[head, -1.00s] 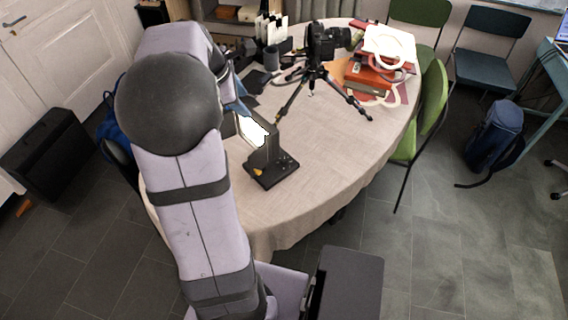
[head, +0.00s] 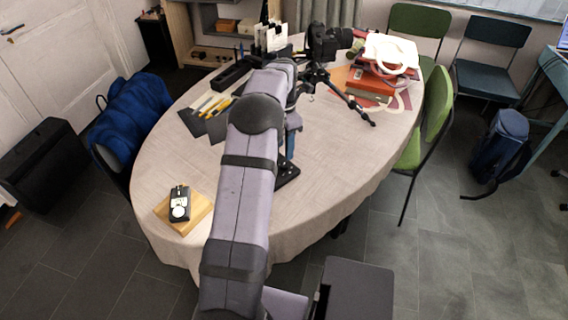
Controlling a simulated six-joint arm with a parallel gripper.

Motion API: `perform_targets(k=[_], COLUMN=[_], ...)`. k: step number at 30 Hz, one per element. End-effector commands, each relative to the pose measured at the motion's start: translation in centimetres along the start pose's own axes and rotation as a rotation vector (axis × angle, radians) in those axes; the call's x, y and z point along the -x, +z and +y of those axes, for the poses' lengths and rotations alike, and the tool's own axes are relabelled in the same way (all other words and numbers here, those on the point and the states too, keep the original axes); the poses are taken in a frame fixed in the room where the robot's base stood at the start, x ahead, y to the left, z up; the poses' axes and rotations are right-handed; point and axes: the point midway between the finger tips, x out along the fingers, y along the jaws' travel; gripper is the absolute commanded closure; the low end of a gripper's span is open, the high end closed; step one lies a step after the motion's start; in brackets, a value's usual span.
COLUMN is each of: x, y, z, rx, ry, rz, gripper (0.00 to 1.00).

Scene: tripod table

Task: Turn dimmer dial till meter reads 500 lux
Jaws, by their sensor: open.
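The black base (head: 289,176) of the lamp unit shows only as a corner to the right of my arm. Its lit panel and the dimmer dial are hidden behind my arm. A small black meter (head: 180,204) with a white round part lies on a wooden block (head: 197,216) at the table's front left. Its reading is too small to make out. My gripper (head: 290,148) points down just above the lamp base, mostly hidden by my forearm. It is open, and I cannot tell whether it touches the dial.
A camera on a tripod (head: 326,45) stands at the back, its leg reaching right. Books and a white ring-shaped item (head: 392,52) lie at the back right. Dark cards and yellow pencils (head: 215,106) lie at the left. The front right of the tablecloth (head: 340,165) is clear.

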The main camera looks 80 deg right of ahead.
Motion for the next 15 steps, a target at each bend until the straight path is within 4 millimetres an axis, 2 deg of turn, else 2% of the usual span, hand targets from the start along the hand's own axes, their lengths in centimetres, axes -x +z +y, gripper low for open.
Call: perform_targets(k=[8,15], x=[-0.8,-3.5], y=[-0.1,-0.1], z=[0.0,-0.1], rx=[0.004,0.003], ry=[-0.001,-0.003], rz=[0.006,0.006], gripper=[0.59,0.59])
